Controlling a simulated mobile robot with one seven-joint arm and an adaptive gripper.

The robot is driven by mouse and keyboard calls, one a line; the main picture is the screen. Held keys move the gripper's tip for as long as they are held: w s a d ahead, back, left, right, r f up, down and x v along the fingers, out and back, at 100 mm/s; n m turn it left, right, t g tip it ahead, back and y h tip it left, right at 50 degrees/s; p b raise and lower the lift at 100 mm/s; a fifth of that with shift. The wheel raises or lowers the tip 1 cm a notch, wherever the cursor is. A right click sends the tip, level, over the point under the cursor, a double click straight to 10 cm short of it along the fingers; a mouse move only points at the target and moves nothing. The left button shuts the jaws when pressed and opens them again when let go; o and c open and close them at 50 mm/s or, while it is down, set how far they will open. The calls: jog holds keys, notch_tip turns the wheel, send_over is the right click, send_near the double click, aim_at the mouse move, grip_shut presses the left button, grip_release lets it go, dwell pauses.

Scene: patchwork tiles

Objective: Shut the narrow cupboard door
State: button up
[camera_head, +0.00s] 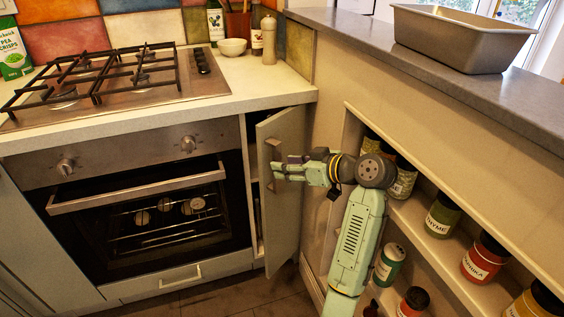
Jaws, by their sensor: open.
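The narrow cupboard door (284,222) is grey and stands ajar to the right of the oven. A dark gap shows between its left edge and the cabinet, with part of a shelf inside. A small handle (274,150) sits near the top left of the door. My gripper (277,167) is open in front of the door's upper part, close to the handle. I cannot tell whether a finger touches the handle or the door.
The oven (150,215) is directly left of the door, with a gas hob (120,80) above. Open spice shelves (415,215) with several jars line the right side, close to my arm. A loaf tin (462,38) stands on the grey ledge above. Some floor is free below.

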jog(key=shift+x, duration=1.45)
jog(key=shift+c, duration=0.3)
grip_shut()
